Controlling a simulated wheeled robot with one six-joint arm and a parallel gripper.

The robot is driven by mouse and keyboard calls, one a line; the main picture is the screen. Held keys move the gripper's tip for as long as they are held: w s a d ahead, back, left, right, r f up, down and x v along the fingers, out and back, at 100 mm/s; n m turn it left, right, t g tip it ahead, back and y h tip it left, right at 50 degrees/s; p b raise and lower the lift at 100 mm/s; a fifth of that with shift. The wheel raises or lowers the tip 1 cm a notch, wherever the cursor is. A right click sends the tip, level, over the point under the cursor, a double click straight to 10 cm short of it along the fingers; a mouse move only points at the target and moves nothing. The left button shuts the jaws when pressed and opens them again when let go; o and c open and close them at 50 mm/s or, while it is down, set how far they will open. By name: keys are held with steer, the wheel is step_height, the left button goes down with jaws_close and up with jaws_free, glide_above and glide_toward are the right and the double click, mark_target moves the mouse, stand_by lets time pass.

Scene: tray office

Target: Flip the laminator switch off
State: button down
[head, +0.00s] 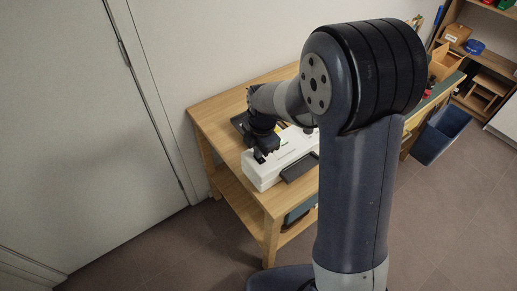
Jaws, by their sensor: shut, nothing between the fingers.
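The laminator (263,174) is a long white box on the wooden table (217,118), partly hidden behind my arm. My gripper (262,157) is shut and empty, pointing down over the left part of the laminator's top. I cannot tell whether its fingertips touch the laminator. The switch cannot be made out; my gripper covers part of the laminator's top there.
A dark flat object (300,167) lies along the laminator's near side. A blue bin (440,135) stands on the floor at right, by wooden shelves (490,70). The floor left of the table is clear.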

steer(key=shift+w+a+f+b, duration=0.1)
steer(key=shift+f+b, duration=0.4)
steer(key=shift+f, duration=0.05)
steer(key=shift+r, duration=0.2)
steer(key=shift+s+f, duration=0.1)
steer(key=shift+s, duration=0.1)
steer(key=shift+s+d+f, duration=0.1)
steer(key=shift+s+d, duration=0.45)
steer(key=shift+s, duration=0.1)
